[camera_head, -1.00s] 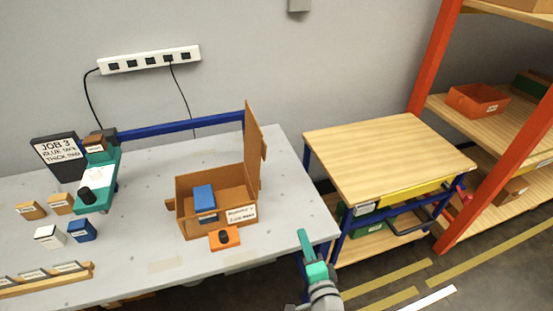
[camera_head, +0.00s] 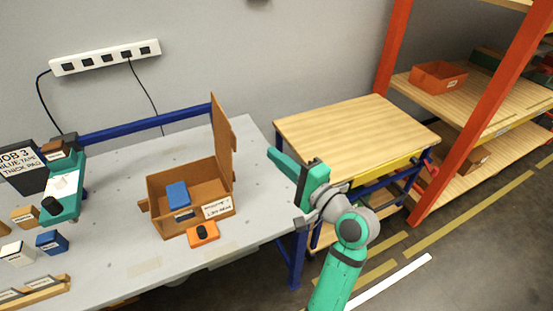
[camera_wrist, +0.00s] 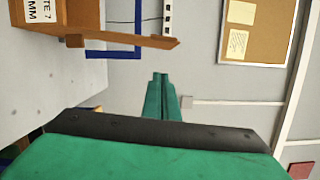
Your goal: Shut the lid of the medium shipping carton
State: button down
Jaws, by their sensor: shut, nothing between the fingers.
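The medium shipping carton (camera_head: 160,217) is a brown open box on the grey table. Its lid (camera_head: 223,140) stands upright along the box's right side. A blue block (camera_head: 177,194) lies inside. My gripper (camera_head: 271,151) is right of the lid, apart from it, with its fingers pointing left toward the lid. In the wrist view the green fingers (camera_wrist: 161,76) are together with nothing between them. Part of the carton (camera_wrist: 88,12) and the lid (camera_wrist: 130,36) show sideways at the upper left there.
An orange item with a black knob (camera_head: 203,233) sits in front of the carton. A teal device (camera_head: 66,185) and small boxes stand at the left. A wooden-topped cart (camera_head: 350,135) stands behind my arm. Orange shelving (camera_head: 462,140) is at the right.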

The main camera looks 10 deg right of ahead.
jog(key=w+a, duration=0.4)
jog(key=a, duration=0.3)
jog(key=shift+w+a+r, duration=0.2)
jog(key=shift+r, duration=0.1)
jog(key=shift+w+a+r, duration=0.1)
